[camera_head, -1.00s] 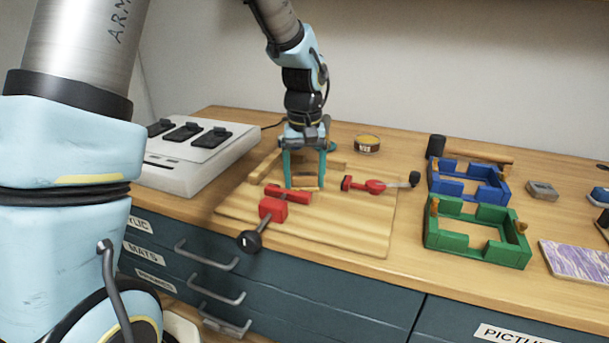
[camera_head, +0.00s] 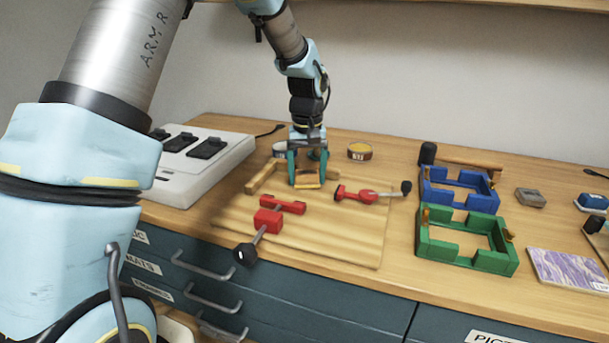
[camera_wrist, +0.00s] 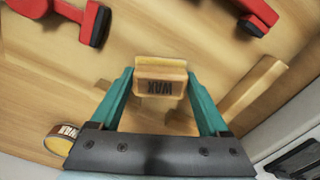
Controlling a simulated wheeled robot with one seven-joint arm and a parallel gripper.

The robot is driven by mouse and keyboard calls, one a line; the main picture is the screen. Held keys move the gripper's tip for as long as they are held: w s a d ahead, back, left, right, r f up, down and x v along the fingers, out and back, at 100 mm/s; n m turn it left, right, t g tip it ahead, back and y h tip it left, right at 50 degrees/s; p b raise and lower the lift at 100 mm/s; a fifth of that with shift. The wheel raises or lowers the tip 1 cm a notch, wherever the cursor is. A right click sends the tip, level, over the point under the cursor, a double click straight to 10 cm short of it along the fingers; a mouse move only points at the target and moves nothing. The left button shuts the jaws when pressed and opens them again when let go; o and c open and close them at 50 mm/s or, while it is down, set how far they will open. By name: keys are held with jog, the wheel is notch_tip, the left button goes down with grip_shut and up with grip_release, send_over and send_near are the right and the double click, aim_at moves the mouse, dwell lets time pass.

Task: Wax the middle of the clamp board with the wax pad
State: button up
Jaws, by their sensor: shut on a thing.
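My gripper (camera_head: 307,181) is shut on the wax pad (camera_wrist: 160,88), a tan block marked WAX. In the wrist view the pad sits between the two teal fingertips. In the head view the pad (camera_head: 307,184) is low over the back part of the clamp board (camera_head: 330,244); I cannot tell whether it touches the wood. The clamp board is a pale wooden board with wooden strips (camera_head: 262,177) along its back left and two red toggle clamps. One clamp (camera_head: 268,220) is at the front left, the other (camera_head: 355,194) at the right. The board's middle, in front of the pad, is bare.
A round WAX tin (camera_head: 360,151) stands behind the board. A white box with black pedals (camera_head: 190,170) is at the left. A blue frame (camera_head: 460,190), a green frame (camera_head: 466,256), a mallet (camera_head: 460,158) and a purple marbled sheet (camera_head: 567,272) lie at the right.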

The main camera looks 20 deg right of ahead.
aim_at(283, 195)
jog(key=shift+w+d, duration=0.55)
jog(key=shift+w, duration=0.1)
jog(key=shift+w+a+p, duration=0.25)
jog(key=shift+w+p, duration=0.05)
jog(key=shift+c, duration=0.6)
jog(key=shift+w+a+r, duration=0.1)
jog(key=shift+w+a, duration=0.35)
jog(key=shift+s+a+f, duration=0.15)
jog(key=shift+s+a, duration=1.15)
jog(key=shift+s, duration=0.15)
jog(key=shift+s+a+f, duration=0.1)
jog(key=shift+s+a, duration=1.2)
jog(key=shift+s, duration=0.15)
jog(key=shift+w+a+r, duration=0.1)
jog(key=shift+w+a, duration=0.6)
jog(key=shift+a, duration=0.05)
jog(key=shift+w+d+p, duration=1.35)
jog(key=shift+w+d, duration=1.25)
jog(key=shift+w, duration=0.15)
jog(key=shift+r+p, duration=2.2)
jog(key=shift+r, duration=0.85)
